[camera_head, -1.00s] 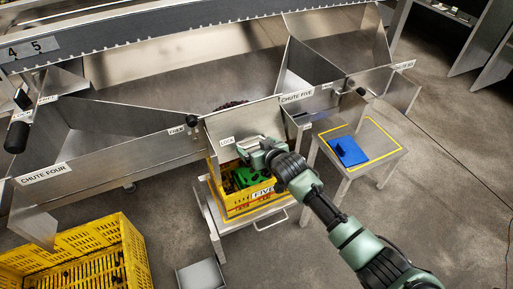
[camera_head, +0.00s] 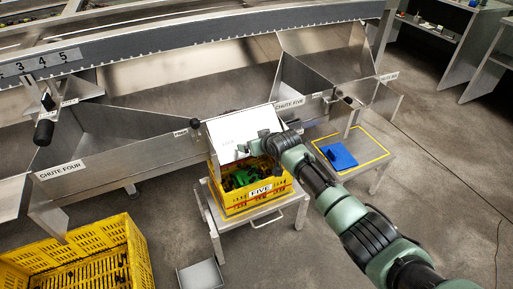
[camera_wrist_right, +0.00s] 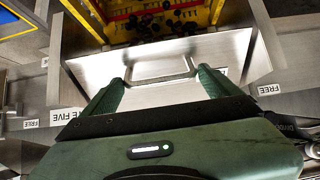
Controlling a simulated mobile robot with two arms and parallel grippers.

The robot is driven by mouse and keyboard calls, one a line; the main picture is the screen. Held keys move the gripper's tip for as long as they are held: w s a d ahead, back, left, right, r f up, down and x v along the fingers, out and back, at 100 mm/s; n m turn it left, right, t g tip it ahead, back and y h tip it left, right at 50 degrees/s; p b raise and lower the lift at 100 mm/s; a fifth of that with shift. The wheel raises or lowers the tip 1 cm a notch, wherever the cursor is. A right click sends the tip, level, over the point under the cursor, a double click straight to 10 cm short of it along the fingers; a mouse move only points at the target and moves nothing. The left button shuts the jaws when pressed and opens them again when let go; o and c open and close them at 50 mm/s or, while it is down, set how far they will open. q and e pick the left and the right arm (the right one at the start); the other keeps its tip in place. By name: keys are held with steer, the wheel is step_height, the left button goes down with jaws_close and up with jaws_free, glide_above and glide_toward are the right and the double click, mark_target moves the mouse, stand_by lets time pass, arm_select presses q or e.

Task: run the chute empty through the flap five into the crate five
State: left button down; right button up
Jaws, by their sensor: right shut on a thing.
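The flap five (camera_head: 236,123) is a bright metal plate at the front of chute five (camera_head: 307,78), tilted up. My right gripper (camera_head: 250,150) is at its lower edge. In the right wrist view my right gripper (camera_wrist_right: 165,82) is shut on the flap's bar handle (camera_wrist_right: 160,66). The yellow crate five (camera_head: 228,203) stands below the flap and holds green and dark pieces. Dark round pieces also show inside it in the right wrist view. The raised flap hides the chute floor behind it. My left gripper is out of view.
Crate five stands on a metal stand (camera_head: 220,224). A side table (camera_head: 372,149) with a blue cloth-like item (camera_head: 340,156) is to the right. Chute four (camera_head: 105,170) and a large yellow crate (camera_head: 140,262) are at the left. A grey tray (camera_head: 202,275) lies on the floor.

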steer(key=shift+w+a+r+t, duration=0.15)
steer(key=shift+w+a+r, duration=0.05)
steer(key=shift+r, duration=0.35)
steer(key=shift+w+a+r+t, duration=0.15)
steer(key=shift+r, duration=0.4)
steer(key=o, duration=1.8)
steer(key=shift+f, duration=0.15)
steer(key=shift+s+d, duration=0.1)
